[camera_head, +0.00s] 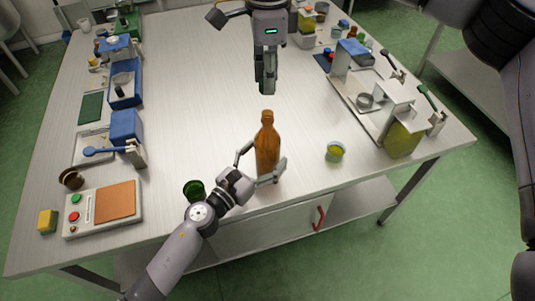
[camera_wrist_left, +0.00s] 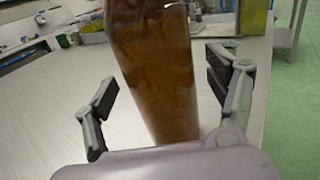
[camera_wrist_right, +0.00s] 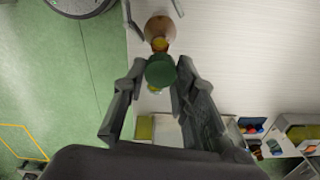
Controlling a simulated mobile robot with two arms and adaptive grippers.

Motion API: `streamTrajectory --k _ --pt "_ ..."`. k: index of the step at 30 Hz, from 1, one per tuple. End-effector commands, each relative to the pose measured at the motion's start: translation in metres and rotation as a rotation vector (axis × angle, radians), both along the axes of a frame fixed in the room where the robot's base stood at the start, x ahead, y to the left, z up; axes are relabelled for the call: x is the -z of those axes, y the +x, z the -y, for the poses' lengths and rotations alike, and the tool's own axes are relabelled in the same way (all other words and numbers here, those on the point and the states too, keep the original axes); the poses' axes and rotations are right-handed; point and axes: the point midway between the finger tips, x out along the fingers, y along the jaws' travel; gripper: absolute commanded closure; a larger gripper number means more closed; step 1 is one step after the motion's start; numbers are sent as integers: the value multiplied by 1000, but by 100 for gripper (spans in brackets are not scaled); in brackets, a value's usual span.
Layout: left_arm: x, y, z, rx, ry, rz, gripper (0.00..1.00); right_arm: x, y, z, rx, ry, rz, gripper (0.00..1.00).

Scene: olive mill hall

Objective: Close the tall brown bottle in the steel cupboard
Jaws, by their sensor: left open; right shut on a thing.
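The tall brown bottle (camera_head: 267,148) stands upright on the table near its front edge, not in a cupboard. It fills the middle of the left wrist view (camera_wrist_left: 155,70). My left gripper (camera_head: 262,172) is open, with its fingers on either side of the bottle's body and gaps visible in the left wrist view. My right gripper (camera_head: 265,90) points down above the bottle's mouth, apart from it. In the right wrist view it is shut on a green cap (camera_wrist_right: 160,70), with the bottle (camera_wrist_right: 158,28) beyond.
A green cup (camera_head: 194,190) stands left of the bottle and a small cup of yellow-green liquid (camera_head: 335,152) right of it. A button panel (camera_head: 103,209) lies at the left front. A metal rack (camera_head: 372,98) stands at the right. The table's middle is clear.

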Motion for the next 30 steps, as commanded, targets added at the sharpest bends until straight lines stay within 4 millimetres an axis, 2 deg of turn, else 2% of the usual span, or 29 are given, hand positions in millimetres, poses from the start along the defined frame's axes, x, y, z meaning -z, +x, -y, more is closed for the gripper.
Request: streamTrajectory --k 6,15,30 --pt "0 12 9 -1 -2 -1 21 0 0 0 0 0 0 86" --pt "0 13 10 0 -1 -1 21 0 0 0 0 0 0 86" --pt "0 13 10 0 -1 -1 54 0 0 0 0 0 0 86"
